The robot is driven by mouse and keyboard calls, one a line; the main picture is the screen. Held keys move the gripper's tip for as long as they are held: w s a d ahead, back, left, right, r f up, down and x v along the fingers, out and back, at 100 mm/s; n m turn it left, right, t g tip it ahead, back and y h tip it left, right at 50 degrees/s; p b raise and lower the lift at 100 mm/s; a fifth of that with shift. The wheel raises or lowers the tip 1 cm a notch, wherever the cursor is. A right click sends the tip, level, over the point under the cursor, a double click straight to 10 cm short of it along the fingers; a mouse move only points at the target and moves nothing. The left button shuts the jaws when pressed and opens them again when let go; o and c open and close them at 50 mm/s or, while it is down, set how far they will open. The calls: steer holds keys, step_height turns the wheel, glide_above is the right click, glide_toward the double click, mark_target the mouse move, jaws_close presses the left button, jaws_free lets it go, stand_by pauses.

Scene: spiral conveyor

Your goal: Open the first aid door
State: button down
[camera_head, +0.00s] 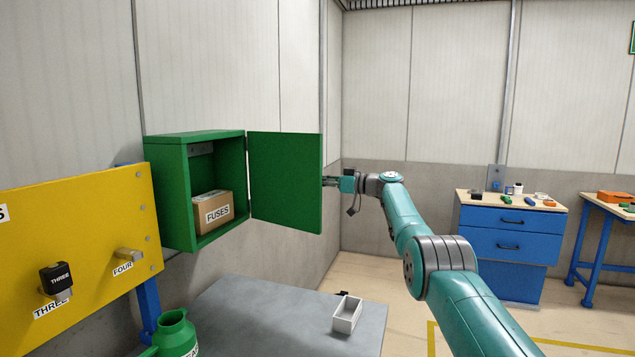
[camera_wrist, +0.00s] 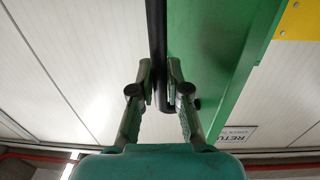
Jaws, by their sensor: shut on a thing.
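The green first aid cabinet (camera_head: 168,200) is mounted on the left wall. Its door (camera_head: 285,182) stands wide open, swung out to the right of the cabinet. A brown box labelled FUSES (camera_head: 213,210) sits inside on the cabinet floor. My gripper (camera_head: 329,181) is at the door's free right edge. In the wrist view my gripper (camera_wrist: 162,85) is shut on a dark upright handle (camera_wrist: 157,30) beside the green door panel (camera_wrist: 205,50). The exact contact of the fingers on the handle is partly hidden.
A yellow board (camera_head: 85,250) with labelled hooks stands at the left. A grey table (camera_head: 260,320) below the cabinet holds a white tray (camera_head: 347,315) and a green jug (camera_head: 175,333). A blue drawer cabinet (camera_head: 505,245) and a workbench (camera_head: 610,208) stand at the right.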

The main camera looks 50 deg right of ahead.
steer(key=shift+f, duration=0.1)
steer(key=c, duration=1.1)
jaws_free()
steer(key=shift+c, duration=0.2)
steer(key=shift+s+d, duration=0.1)
steer(key=v, duration=1.1)
steer(key=shift+s, duration=0.4)
steer(key=shift+d, duration=0.1)
